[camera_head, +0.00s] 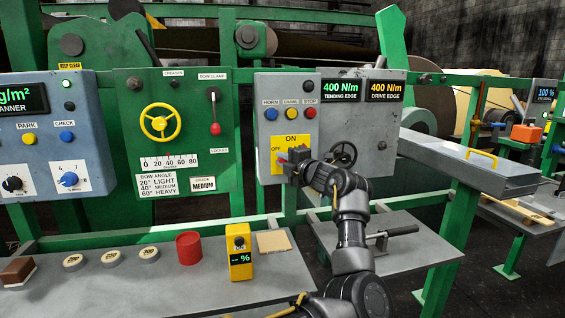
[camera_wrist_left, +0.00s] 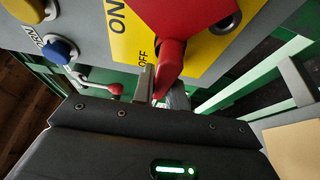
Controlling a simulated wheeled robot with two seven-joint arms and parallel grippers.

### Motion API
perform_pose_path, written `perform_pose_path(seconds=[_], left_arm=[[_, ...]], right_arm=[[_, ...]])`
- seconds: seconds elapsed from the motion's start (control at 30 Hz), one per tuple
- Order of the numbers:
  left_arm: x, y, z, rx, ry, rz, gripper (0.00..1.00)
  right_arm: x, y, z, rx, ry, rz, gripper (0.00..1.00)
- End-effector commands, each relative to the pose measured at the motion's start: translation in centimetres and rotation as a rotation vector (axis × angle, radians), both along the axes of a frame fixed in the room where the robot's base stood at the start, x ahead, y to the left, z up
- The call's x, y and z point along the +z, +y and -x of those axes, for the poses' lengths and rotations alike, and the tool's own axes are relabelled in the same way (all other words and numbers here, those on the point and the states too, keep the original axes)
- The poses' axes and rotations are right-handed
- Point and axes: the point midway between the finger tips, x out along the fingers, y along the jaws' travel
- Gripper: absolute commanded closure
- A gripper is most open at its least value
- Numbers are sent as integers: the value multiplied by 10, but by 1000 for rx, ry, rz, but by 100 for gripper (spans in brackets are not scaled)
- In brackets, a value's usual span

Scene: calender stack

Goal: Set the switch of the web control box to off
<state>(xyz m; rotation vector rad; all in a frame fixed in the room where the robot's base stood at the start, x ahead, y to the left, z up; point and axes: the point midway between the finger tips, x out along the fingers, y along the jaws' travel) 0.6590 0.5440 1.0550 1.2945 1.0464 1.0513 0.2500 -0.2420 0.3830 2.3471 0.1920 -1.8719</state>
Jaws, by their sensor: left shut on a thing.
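The web control box (camera_head: 263,88) is a grey panel in the middle of the head view. Its yellow plate (camera_head: 290,142) reads ON at the top. My left gripper (camera_head: 296,160) is at this plate and covers most of the red switch. In the left wrist view the red switch handle (camera_wrist_left: 172,58) runs down from its hub, its tip beside the word OFF on the yellow plate (camera_wrist_left: 130,42). My left gripper (camera_wrist_left: 162,88) is shut on the handle's end, which is partly hidden between the fingers. My right gripper is not in view.
Horn, crawl and stop buttons (camera_head: 290,113) sit above the plate. A dark handwheel (camera_head: 343,153) is just right of my gripper. A red-knobbed lever (camera_head: 215,128) is left of the box. A shelf (camera_head: 200,275) below holds a red cup (camera_head: 189,248) and a yellow meter (camera_head: 239,256).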

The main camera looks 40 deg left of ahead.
Motion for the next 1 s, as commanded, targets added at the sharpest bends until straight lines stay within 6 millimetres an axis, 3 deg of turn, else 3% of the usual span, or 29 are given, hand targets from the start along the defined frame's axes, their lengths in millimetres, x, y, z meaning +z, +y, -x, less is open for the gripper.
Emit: perform_pose_path(seconds=[0.43,0.47,0.6,0.87,1.0], left_arm=[[-4,-2,-1,-4,-2,10,100],[-4,-2,-1,-4,-2,10,82],[-3,-1,-1,-2,-2,8,64],[-2,0,1,1,-5,6,64],[-2,-12,1,-3,-5,7,64]], right_arm=[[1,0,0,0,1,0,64],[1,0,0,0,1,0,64],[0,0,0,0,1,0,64],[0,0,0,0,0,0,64],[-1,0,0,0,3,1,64]])
